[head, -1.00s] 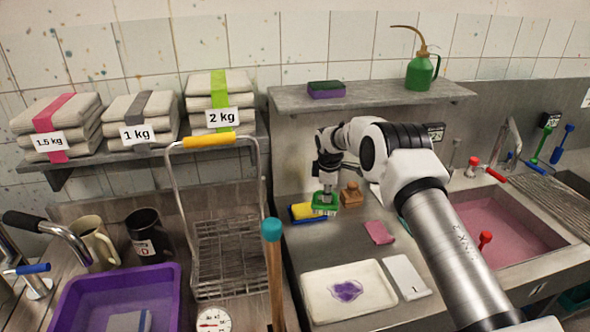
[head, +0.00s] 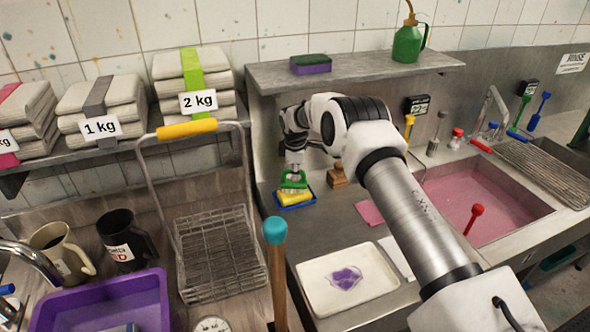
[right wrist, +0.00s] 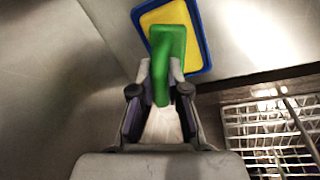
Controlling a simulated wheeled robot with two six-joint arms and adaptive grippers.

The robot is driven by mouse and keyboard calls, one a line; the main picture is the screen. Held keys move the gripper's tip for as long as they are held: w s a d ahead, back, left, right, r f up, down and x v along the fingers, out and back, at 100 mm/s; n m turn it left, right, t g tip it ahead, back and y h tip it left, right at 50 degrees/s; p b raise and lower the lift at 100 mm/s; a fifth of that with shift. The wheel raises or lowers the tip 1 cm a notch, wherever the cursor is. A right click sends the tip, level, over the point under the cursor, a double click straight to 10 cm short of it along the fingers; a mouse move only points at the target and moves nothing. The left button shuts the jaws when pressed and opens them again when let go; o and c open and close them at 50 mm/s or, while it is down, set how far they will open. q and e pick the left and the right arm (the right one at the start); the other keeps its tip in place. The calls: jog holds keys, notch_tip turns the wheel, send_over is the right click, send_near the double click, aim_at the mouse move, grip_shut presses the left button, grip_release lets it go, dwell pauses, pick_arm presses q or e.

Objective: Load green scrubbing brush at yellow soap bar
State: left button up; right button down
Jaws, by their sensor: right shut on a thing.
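The green scrubbing brush (head: 291,184) is in my right gripper (head: 294,174), at the back edge of the yellow soap bar (head: 294,198). The soap bar lies in a blue dish (head: 282,206) on the steel counter. In the right wrist view, my right gripper (right wrist: 160,72) is shut on the green brush (right wrist: 172,50), which overlaps part of the yellow soap bar (right wrist: 194,32) and the blue dish's rim (right wrist: 206,55). I cannot tell whether brush and soap touch. My left gripper is not in view.
A wooden block-like thing (head: 338,178) stands just right of the dish. A pink cloth (head: 369,213) and a white tray (head: 320,299) lie nearer. A wire rack (head: 215,285) is to the left, a shelf (head: 350,73) above, and a pink-filled sink (head: 480,205) to the right.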

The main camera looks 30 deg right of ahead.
jog(key=shift+r, duration=0.15)
jog(key=shift+s+f+b, duration=0.1)
jog(key=shift+f+b, duration=0.3)
jog(key=shift+f, duration=0.2)
dwell(1.7)
jog(key=shift+r, duration=0.1)
